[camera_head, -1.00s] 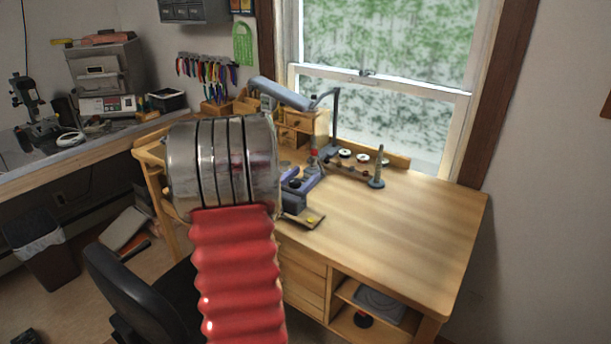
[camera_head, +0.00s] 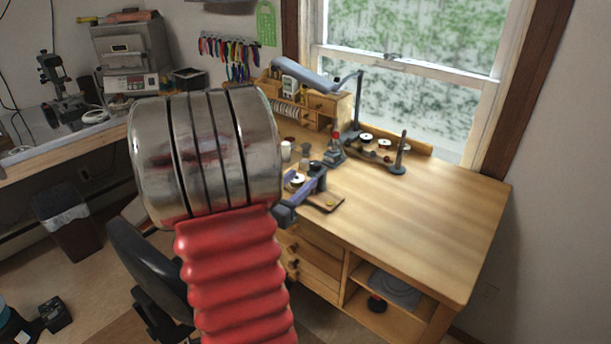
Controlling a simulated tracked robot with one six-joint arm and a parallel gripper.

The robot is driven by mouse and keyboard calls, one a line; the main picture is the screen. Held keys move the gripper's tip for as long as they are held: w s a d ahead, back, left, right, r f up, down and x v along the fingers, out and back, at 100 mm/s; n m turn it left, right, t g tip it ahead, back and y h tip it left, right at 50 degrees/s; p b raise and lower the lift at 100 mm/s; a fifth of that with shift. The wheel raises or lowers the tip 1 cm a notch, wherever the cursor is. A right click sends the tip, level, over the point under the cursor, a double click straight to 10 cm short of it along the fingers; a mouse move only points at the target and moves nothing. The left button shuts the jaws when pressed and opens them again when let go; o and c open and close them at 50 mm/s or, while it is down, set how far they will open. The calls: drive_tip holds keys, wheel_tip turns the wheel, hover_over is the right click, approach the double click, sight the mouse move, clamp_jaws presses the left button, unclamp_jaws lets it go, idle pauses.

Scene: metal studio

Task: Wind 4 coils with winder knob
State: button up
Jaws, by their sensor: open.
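My arm, with a red bellows sleeve and a ribbed metal cylinder, rises through the left middle of the view. The cylinder hides whatever lies beyond it, and my gripper's fingers do not show. A blue-purple device (camera_head: 312,184) with a grey block (camera_head: 285,214) sits at the front edge of the wooden workbench (camera_head: 430,215), just right of my arm. It may be the winder, but I cannot make out a knob or any coils. A small grey stand with a red top (camera_head: 335,147) stands behind it.
A grey post on a round base (camera_head: 399,157) and several small spools (camera_head: 384,143) stand at the back of the bench. A desk lamp (camera_head: 302,75) arches over small wooden drawers (camera_head: 322,105). A black chair (camera_head: 150,265) stands at lower left. The bench's right half is clear.

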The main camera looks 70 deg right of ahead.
drive_tip(key=shift+a, duration=0.35)
drive_tip(key=w+n+g, duration=0.1)
drive_tip(key=n, duration=1)
drive_tip(key=w+n+g+y, duration=0.1)
drive_tip(key=n, duration=1)
drive_tip(key=n+g, duration=0.1)
drive_tip(key=n, duration=1)
drive_tip(key=shift+w+d+r+g+y, duration=0.3)
drive_tip(key=shift+w+d+r+g, duration=0.05)
drive_tip(key=shift+w+g, duration=0.05)
